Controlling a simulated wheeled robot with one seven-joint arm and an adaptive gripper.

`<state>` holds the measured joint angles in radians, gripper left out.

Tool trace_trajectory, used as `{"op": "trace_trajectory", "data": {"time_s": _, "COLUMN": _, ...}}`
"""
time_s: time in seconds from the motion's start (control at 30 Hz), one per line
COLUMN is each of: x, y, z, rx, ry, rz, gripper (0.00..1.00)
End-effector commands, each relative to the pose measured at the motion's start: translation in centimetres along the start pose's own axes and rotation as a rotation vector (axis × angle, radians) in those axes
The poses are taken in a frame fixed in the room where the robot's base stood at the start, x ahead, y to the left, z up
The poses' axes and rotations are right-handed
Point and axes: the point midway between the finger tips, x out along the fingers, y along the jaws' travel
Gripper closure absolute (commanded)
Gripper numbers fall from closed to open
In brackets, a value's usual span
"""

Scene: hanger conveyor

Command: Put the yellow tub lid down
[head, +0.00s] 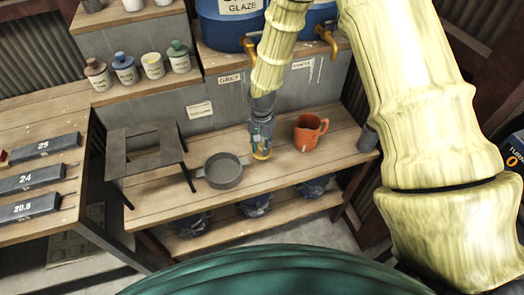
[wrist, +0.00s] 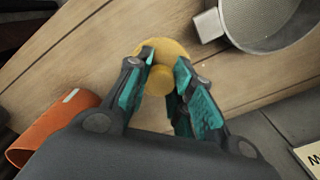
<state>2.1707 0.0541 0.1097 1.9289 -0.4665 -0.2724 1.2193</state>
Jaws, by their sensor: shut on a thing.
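The yellow tub lid (wrist: 178,50) is a round disc with a raised round knob. In the wrist view, my gripper (wrist: 161,78) has its teal-padded fingers closed on either side of the knob. In the head view, my gripper (head: 262,142) points down over the wooden bench, between a grey pan and an orange mug. Only a small yellow edge of the lid (head: 261,156) shows below the fingers. I cannot tell whether the lid touches the bench or is slightly above it. The fingers hide part of the lid.
The grey round pan (head: 222,172) stands close to the left of my gripper, and the orange mug (head: 309,131) to the right. A dark metal stand (head: 146,152) is farther left. The bench (head: 262,180) is clear in front. Blue glaze barrels (head: 228,28) with taps are behind.

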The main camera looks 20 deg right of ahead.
Motion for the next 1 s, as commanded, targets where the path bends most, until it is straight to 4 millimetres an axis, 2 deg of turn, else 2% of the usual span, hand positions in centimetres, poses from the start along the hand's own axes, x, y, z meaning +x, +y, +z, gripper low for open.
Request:
{"op": "trace_trajectory", "data": {"time_s": 0.4, "x": 3.8, "y": 0.1, "z": 0.1, "rx": 0.000, "ry": -0.001, "rz": 0.002, "gripper": 0.93}}
{"op": "trace_trajectory", "data": {"time_s": 0.83, "x": 4.4, "y": 0.1, "z": 0.1, "rx": 0.001, "ry": -0.001, "rz": 0.001, "gripper": 0.93}}
{"op": "trace_trajectory", "data": {"time_s": 0.87, "x": 4.2, "y": 0.0, "z": 0.1, "rx": 0.001, "ry": -0.001, "rz": 0.001, "gripper": 0.72}}
{"op": "trace_trajectory", "data": {"time_s": 0.93, "x": 4.2, "y": 0.1, "z": 0.1, "rx": 0.001, "ry": -0.001, "rz": 0.001, "gripper": 0.59}}
{"op": "trace_trajectory", "data": {"time_s": 1.0, "x": 4.2, "y": 0.1, "z": 0.1, "rx": 0.000, "ry": -0.001, "rz": 0.001, "gripper": 0.55}}
